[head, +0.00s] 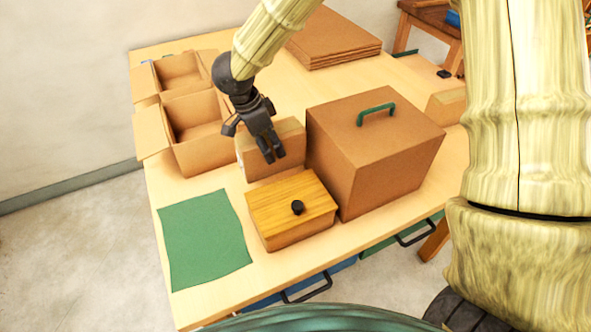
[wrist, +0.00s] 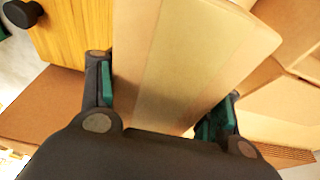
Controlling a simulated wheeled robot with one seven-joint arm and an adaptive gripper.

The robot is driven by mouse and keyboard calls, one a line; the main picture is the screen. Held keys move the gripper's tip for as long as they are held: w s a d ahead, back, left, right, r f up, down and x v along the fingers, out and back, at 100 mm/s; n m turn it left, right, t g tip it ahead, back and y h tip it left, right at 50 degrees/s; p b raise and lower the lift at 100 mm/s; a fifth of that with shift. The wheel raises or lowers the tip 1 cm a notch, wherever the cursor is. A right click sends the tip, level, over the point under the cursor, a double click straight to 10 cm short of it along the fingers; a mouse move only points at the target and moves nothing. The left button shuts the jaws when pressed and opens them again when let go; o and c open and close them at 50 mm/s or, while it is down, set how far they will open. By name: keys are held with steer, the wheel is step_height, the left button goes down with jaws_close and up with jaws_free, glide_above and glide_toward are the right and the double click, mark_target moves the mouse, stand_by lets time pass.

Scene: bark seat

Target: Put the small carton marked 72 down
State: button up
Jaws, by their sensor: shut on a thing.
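A small tan carton (head: 293,149) stands between the open boxes and the large lidded box, behind the wooden box. My gripper (head: 272,158) comes down on it from above and is shut on it. In the wrist view the carton (wrist: 165,60) fills the space between the two green-padded fingers (wrist: 163,105), with a paler tape strip along it. No number 72 is readable on the sides I see. I cannot tell whether its underside touches the table.
A wooden box with a black knob (head: 290,207) is just in front. A large brown box with a green handle (head: 375,155) stands close on the right. Open cartons (head: 200,125) are at left, flat cardboard (head: 335,40) behind. A green mat (head: 205,238) lies bare at front left.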

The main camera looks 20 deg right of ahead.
mark_target(270, 166)
step_height(270, 166, down, 5)
steer(key=shift+w+r, duration=0.1)
steer(key=shift+w, duration=0.05)
steer(key=shift+s+f+p, duration=0.2)
steer(key=shift+p, duration=0.15)
steer(key=shift+w+f, duration=0.1)
steer(key=shift+f, duration=1.45)
steer(key=shift+s+r, duration=0.15)
steer(key=shift+s, duration=0.05)
steer(key=o, duration=1.1)
steer(key=shift+w+f, duration=0.1)
steer(key=shift+f, duration=0.1)
steer(key=shift+c, duration=0.2)
steer(key=shift+r, duration=0.15)
